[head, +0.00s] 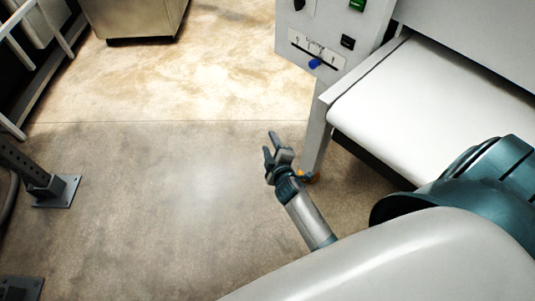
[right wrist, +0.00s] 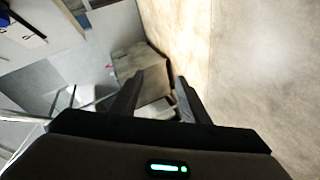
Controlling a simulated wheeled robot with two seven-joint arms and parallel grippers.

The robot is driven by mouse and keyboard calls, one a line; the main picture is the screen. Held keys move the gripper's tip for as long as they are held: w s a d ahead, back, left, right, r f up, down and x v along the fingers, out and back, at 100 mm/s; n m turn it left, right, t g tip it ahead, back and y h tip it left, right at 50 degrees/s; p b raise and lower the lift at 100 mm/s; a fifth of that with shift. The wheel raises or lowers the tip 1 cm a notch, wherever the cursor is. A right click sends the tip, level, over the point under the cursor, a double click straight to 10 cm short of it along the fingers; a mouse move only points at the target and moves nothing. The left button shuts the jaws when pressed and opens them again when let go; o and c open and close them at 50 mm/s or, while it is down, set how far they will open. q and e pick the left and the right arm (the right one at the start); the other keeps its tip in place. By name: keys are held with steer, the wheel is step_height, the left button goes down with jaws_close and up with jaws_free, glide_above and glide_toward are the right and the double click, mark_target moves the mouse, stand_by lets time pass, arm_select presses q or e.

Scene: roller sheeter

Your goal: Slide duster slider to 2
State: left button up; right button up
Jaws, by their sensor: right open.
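The duster slider is a blue knob (head: 315,64) at a dark horizontal slot on a pale scale plate (head: 326,54), on the front of the grey control panel (head: 285,31). The knob sits near the middle of the slot; the scale marks are too small to read. My right gripper (head: 270,141) is open and empty, below and left of the panel in the head view, well apart from the knob. Its two dark fingers show apart in the right wrist view (right wrist: 160,80). A blue patch shows at that view's upper left edge. My left gripper is out of view.
A white conveyor belt (head: 430,105) lies right of the panel, with a grey machine leg (head: 316,140) below. Above the slider are a green switch (head: 357,4) and a black switch (head: 347,42). The concrete floor left of my gripper is clear.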

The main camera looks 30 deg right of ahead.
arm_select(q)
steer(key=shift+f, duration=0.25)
arm_select(e)
steer(key=shift+m+g+y, duration=0.3)
steer(key=shift+m+y, duration=0.1)
steer(key=shift+s+a+f, duration=0.3)
steer(key=shift+a+f, duration=0.05)
steer(key=shift+f, duration=0.4)
steer(key=shift+s+a+f, duration=0.35)
steer(key=shift+f, duration=0.4)
steer(key=shift+s+a+f, duration=0.3)
steer(key=shift+a+f, duration=0.05)
steer(key=shift+f, duration=0.4)
